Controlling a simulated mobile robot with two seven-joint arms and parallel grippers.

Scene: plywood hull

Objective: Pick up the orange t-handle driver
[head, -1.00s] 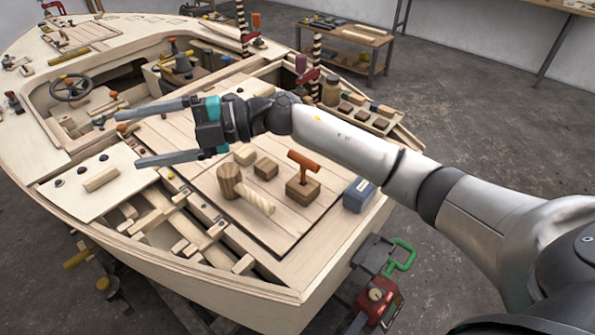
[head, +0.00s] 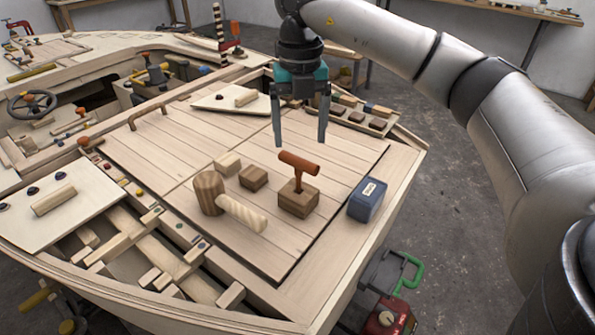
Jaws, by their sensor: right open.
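The orange t-handle driver (head: 299,163) stands upright in a square wooden block (head: 299,199) on the plank hatch (head: 150,160) of the hull. Its crossbar is on top and its shaft goes down into the block. My right gripper (head: 300,143) is open and empty. It points down, with its two dark fingers apart, above and just behind the driver's handle in the picture. I cannot tell whether the fingertips are level with the crossbar. My left gripper is not in view.
A wooden mallet (head: 211,194) lies left of the driver, with small wooden blocks (head: 254,178) near it. A blue box (head: 368,198) stands to the right. Behind is a tray of dark blocks (head: 356,117). Bare planks lie left of the mallet.

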